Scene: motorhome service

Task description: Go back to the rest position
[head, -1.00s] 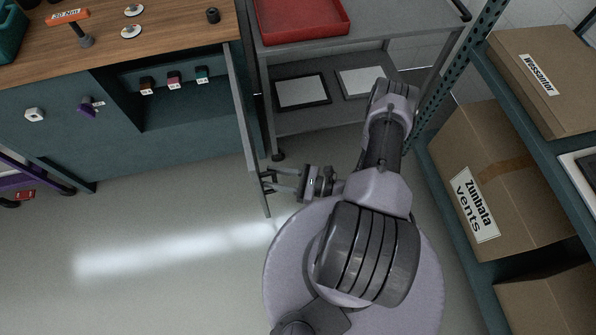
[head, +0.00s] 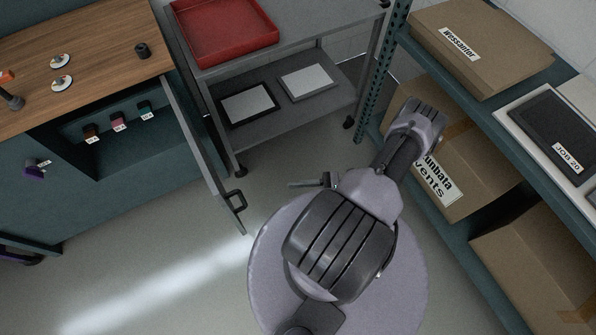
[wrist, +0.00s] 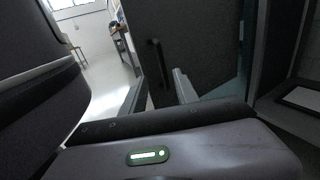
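My gripper (head: 308,184) shows in the head view beside my arm, mostly hidden by it. It is a short way right of the open cabinet door (head: 205,150) and apart from its handle (head: 236,199). In the wrist view both fingers of my gripper (wrist: 160,82) stand apart with nothing between them. The door (wrist: 195,45) and its dark handle (wrist: 157,62) stand beyond the fingertips. My arm is folded over my round base.
A trolley (head: 320,42) with a red tray (head: 268,36) stands ahead. A shelf rack (head: 462,245) with cardboard boxes (head: 482,48) is close on the right. The open cabinet holds several small blocks. Floor (head: 130,240) at the lower left is clear.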

